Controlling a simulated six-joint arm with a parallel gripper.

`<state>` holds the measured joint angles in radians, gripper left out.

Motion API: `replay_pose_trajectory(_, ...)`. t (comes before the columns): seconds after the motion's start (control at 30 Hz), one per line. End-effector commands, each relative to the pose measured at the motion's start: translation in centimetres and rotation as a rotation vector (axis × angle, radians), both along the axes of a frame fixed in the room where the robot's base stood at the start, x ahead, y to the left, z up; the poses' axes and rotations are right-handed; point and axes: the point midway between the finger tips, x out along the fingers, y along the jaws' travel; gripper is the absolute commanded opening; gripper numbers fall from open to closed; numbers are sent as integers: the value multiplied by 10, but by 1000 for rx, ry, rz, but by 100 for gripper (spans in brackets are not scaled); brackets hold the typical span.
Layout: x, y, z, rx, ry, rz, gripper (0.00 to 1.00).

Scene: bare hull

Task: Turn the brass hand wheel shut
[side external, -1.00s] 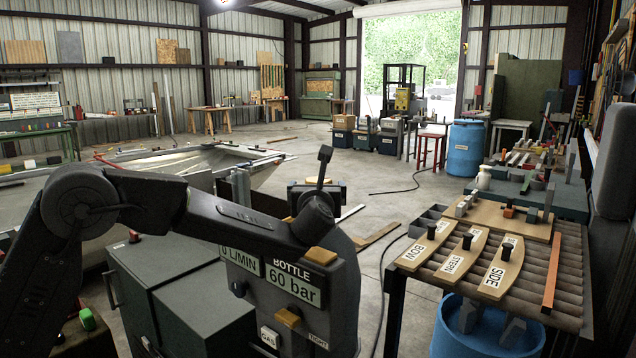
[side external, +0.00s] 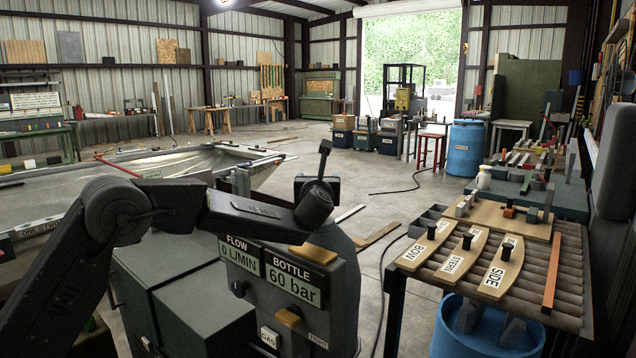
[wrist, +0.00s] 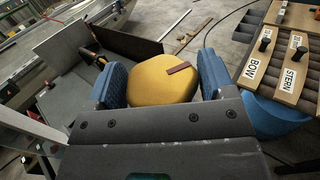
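The brass hand wheel (wrist: 160,82) shows in the wrist view as a thick, rounded yellow disc with a dark red strip on its face. My gripper (wrist: 163,85) has its two blue-padded fingers on opposite sides of the wheel. Both pads lie against the rim, with no clear gap. In the side view my wrist is just above the grey panel labelled FLOW 0 L/MIN and BOTTLE 60 bar (side external: 293,284). My fingertips and their hold on the wheel are hidden there.
A roller bench at right carries wooden plates labelled BOW, STERN and SIDE (side external: 499,268). A blue tub (side external: 455,340) stands under it. Grey cabinets (side external: 205,318) are left of the panel. An open metal hull (side external: 190,160) lies behind my arm. The floor beyond is mostly clear.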

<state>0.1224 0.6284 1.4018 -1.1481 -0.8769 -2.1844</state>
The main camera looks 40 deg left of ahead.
Motion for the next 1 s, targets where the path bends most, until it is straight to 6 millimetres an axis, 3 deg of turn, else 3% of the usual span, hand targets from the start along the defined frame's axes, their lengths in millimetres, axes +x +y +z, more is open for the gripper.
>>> replay_pose_trajectory(0.27, 0, 0, 0, 0, 0, 0, 49)
replay_pose_trajectory(0.47, 0, 2, 2, 2, -6, -36, 48)
replay_pose_trajectory(1.0, 0, 0, 5, 3, -14, -361, 48)
